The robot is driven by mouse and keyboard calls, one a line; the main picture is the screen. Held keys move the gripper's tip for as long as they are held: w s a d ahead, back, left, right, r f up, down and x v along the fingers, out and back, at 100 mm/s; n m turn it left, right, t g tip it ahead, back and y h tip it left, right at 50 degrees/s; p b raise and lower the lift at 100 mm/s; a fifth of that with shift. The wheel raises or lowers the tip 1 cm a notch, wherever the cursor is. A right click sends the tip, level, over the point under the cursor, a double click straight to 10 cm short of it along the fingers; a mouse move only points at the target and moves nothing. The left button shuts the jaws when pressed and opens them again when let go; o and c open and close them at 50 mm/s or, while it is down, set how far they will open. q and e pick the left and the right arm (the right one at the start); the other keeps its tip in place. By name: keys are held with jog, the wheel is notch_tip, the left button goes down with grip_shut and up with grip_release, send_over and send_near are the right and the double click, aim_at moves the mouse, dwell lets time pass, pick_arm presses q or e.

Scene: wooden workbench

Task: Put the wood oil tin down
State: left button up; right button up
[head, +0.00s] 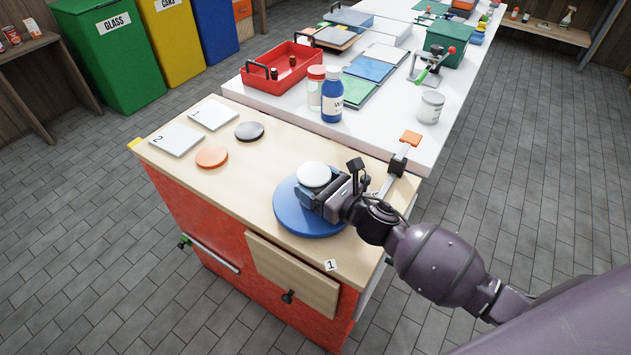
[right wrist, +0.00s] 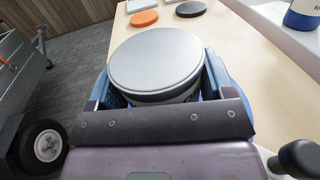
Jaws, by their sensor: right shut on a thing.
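A round tin with a pale, flat lid (head: 313,174), which I take for the wood oil tin, is between the fingers of my right gripper (head: 322,192). In the right wrist view, the tin's grey lid (right wrist: 157,58) stands level between the blue fingers, which close on its sides. The tin is over a round blue disc (head: 292,224) on the wooden bench top. I cannot tell whether its base touches the disc, since the gripper hides its lower part. Its label is not visible. My left gripper is not in view.
An orange disc (head: 212,156), a dark grey disc (head: 249,131) and plates marked 1 (head: 213,115) and 2 (head: 176,140) lie left on the bench. A blue bottle (head: 332,103) and a white tin (head: 431,107) stand on the white table behind. Bare wood lies between.

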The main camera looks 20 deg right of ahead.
jog(key=o, duration=1.1)
jog(key=v, duration=1.2)
jog(key=shift+r, duration=0.15)
